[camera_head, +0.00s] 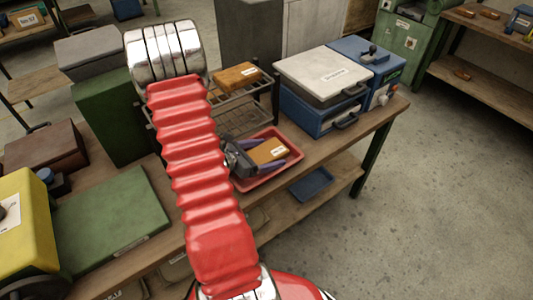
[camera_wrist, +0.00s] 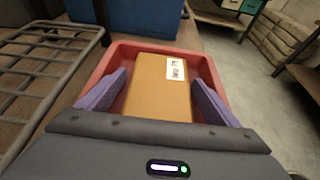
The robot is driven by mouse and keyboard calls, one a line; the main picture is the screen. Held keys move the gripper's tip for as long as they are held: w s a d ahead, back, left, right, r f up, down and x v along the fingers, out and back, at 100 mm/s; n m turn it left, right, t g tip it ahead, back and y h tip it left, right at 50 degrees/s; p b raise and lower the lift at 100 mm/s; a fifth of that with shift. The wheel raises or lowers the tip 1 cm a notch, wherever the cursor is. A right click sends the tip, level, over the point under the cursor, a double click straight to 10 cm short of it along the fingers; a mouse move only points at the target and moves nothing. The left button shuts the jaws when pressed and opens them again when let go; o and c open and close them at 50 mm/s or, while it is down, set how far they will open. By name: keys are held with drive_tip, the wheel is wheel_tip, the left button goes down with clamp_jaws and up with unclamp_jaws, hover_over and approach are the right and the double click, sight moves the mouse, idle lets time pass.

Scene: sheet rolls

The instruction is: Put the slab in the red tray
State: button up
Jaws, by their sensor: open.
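An orange-brown slab (camera_wrist: 158,97) with a white label lies within the red tray (camera_wrist: 211,68). In the head view the slab (camera_head: 268,151) also shows inside the walls of the red tray (camera_head: 262,179). My gripper (camera_wrist: 160,78) is open, its two purple fingers on either side of the slab with visible gaps. The slab's near end is hidden behind my gripper's body in the wrist view. In the head view my gripper (camera_head: 265,158) is low over the tray, and my red arm hides the tray's left part.
A wire rack (camera_head: 241,110) behind the tray holds another orange-brown labelled block (camera_head: 236,76). A blue case with a white lid (camera_head: 324,75) and a blue machine (camera_head: 372,62) stand to the right. A blue tray (camera_head: 311,184) lies on the lower shelf.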

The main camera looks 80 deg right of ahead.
drive_tip(key=shift+r, duration=0.1)
drive_tip(key=v, duration=1.2)
drive_tip(key=shift+w, duration=0.1)
idle(0.8)
drive_tip(key=shift+w+a+r, duration=0.1)
drive_tip(key=shift+r, duration=0.1)
drive_tip(key=w+a+r+m+t+y, duration=0.3)
drive_tip(key=a+r, duration=0.3)
drive_tip(key=a, duration=0.7)
drive_tip(key=w+a+r+m+t+y, duration=0.3)
drive_tip(key=w+a+r+t, duration=0.3)
drive_tip(key=a, duration=0.8)
drive_tip(key=w+a+r+m+t+y, duration=0.3)
drive_tip(key=a+r, duration=0.5)
drive_tip(key=a, duration=0.6)
drive_tip(key=shift+w+m+t+y, duration=0.4)
drive_tip(key=shift+w+t+y, duration=0.2)
drive_tip(key=shift+w+t, duration=0.5)
drive_tip(key=shift+s, duration=0.2)
